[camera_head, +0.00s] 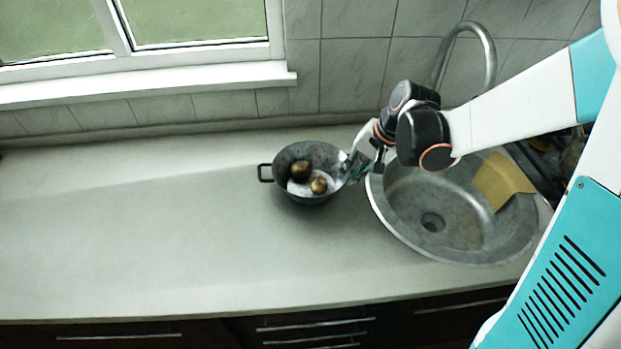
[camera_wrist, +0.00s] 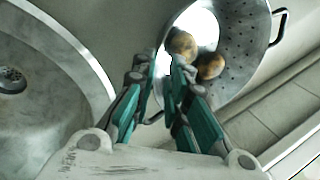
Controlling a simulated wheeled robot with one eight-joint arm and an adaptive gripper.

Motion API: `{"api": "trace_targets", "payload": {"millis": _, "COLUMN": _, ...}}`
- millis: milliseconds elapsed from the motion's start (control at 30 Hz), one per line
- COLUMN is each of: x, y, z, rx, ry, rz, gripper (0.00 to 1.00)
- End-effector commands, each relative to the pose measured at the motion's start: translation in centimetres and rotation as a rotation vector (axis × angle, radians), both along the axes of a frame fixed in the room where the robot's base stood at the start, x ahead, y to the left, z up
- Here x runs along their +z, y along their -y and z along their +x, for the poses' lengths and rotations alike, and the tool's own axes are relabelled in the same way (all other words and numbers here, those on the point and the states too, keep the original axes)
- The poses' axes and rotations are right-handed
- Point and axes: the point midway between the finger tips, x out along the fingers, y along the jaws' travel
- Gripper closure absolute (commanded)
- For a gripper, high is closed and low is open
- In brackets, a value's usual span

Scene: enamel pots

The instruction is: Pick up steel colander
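The steel colander (camera_head: 290,190) is a dark grey pot with two side handles, standing upright on the counter left of the sink. In the wrist view its perforated wall (camera_wrist: 243,62) shows at the upper right. Two brownish round items lie in it, one (camera_head: 301,170) behind the other (camera_head: 319,185). My gripper (camera_head: 352,167) is at the colander's right side, by the rim and near handle. In the wrist view my gripper (camera_wrist: 165,66) has its fingertips apart with a narrow gap, at the rim. The fingers partly hide the near handle; firm contact cannot be made out.
A round steel sink (camera_head: 432,222) with a tap (camera_head: 487,50) lies right of the colander, with a yellow cloth-like piece (camera_head: 500,181) at its edge. The counter (camera_head: 130,230) is clear to the left. A tiled wall and window sill (camera_head: 150,82) stand behind.

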Motion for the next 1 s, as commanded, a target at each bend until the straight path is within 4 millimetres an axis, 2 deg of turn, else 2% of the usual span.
{"api": "trace_targets", "payload": {"millis": 33, "x": -1.2, "y": -0.4, "z": 0.2, "rx": 0.002, "ry": 0.001, "rz": 0.0, "gripper": 0.86}}
{"api": "trace_targets", "payload": {"millis": 100, "x": -2.1, "y": -0.7, "z": 0.4, "rx": 0.002, "ry": 0.001, "rz": 0.0, "gripper": 0.86}}
{"api": "trace_targets", "payload": {"millis": 467, "x": -4.2, "y": -1.5, "z": 0.8, "rx": 0.001, "ry": 0.0, "rz": 0.0, "gripper": 0.86}}
{"api": "trace_targets", "payload": {"millis": 733, "x": -7.8, "y": -2.7, "z": 1.4, "rx": 0.002, "ry": 0.001, "rz": 0.0, "gripper": 0.86}}
{"api": "trace_targets", "payload": {"millis": 1000, "x": -8.2, "y": -2.9, "z": 1.5, "rx": 0.001, "ry": 0.0, "rz": 0.0, "gripper": 0.86}}
